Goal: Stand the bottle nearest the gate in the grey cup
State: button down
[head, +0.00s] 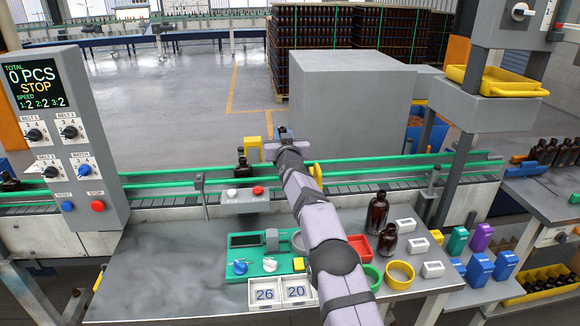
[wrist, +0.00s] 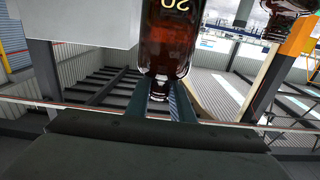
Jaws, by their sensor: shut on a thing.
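My gripper (head: 283,133) is out over the green-railed conveyor in the head view, with its fingers too small there to read. In the wrist view, my gripper (wrist: 160,98) has its dark fingers on either side of the neck of an amber bottle (wrist: 165,45), marked 20. A grey ring-shaped cup (head: 297,241) is on the table, partly hidden behind my arm. I cannot tell which part is the gate; yellow posts (head: 253,143) stand at the conveyor.
Another bottle (head: 243,164) stands on the conveyor. Two bottles (head: 378,212) (head: 388,241) stand on the table near a red tray (head: 359,246), a green ring (head: 371,278) and a yellow ring (head: 400,274). A grey box (head: 350,120) rises behind the conveyor. The table's left part is clear.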

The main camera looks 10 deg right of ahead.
jog(key=shift+a+r, duration=0.1)
jog(key=shift+s+a+r+h, duration=0.25)
jog(key=shift+s+a+h, duration=0.05)
jog(key=shift+a+h, duration=0.1)
jog(key=s+d+f+m+g+h+p, duration=0.1)
jog(key=s+d+m+g+h, duration=0.35)
jog(key=s, duration=0.85)
jog(key=s+d+f+m+g+h+p, duration=0.15)
jog(key=s+m+h, duration=0.5)
jog(key=s, duration=0.65)
notch_tip(320, 180, down, 9)
jog(key=n+h+p, duration=0.1)
jog(key=p, duration=0.2)
jog(key=shift+a+f+n+t+p, duration=0.2)
jog(key=shift+a+n+t+p, duration=0.15)
jog(key=shift+a+n+t, duration=0.05)
